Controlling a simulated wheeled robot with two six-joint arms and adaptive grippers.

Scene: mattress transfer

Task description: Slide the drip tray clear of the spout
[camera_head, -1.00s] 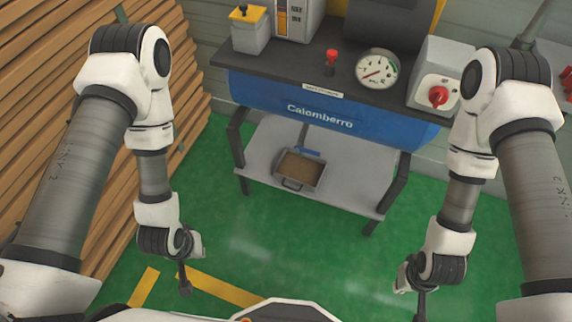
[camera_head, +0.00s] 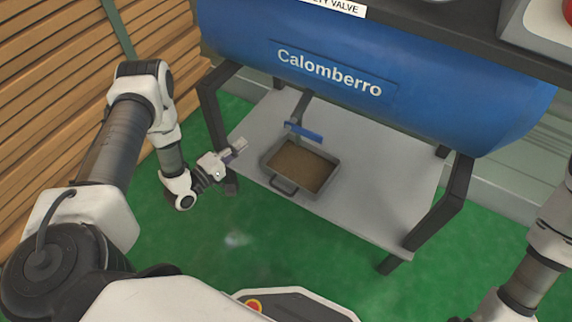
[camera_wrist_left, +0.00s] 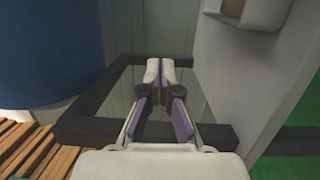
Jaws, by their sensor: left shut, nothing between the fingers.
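The drip tray (camera_head: 327,181) is a shallow grey rectangular pan with a brown inside and a dark handle (camera_head: 283,186) at its front. It sits on the grey shelf under the blue tank, below the spout (camera_head: 301,104) with its blue lever (camera_head: 304,132). My left gripper (camera_head: 239,147) is at the shelf's left edge, left of the tray and apart from it. In the left wrist view its fingers (camera_wrist_left: 160,70) are shut and empty, and the tray (camera_wrist_left: 262,18) shows at the top right. My right arm shows at the lower right, its gripper out of frame.
The blue tank (camera_head: 370,75) overhangs the shelf (camera_head: 380,190). Dark frame legs (camera_head: 212,115) stand at the shelf's ends, the left one close to my left gripper. Stacked planks (camera_head: 50,60) stand at the left. The shelf right of the tray is bare.

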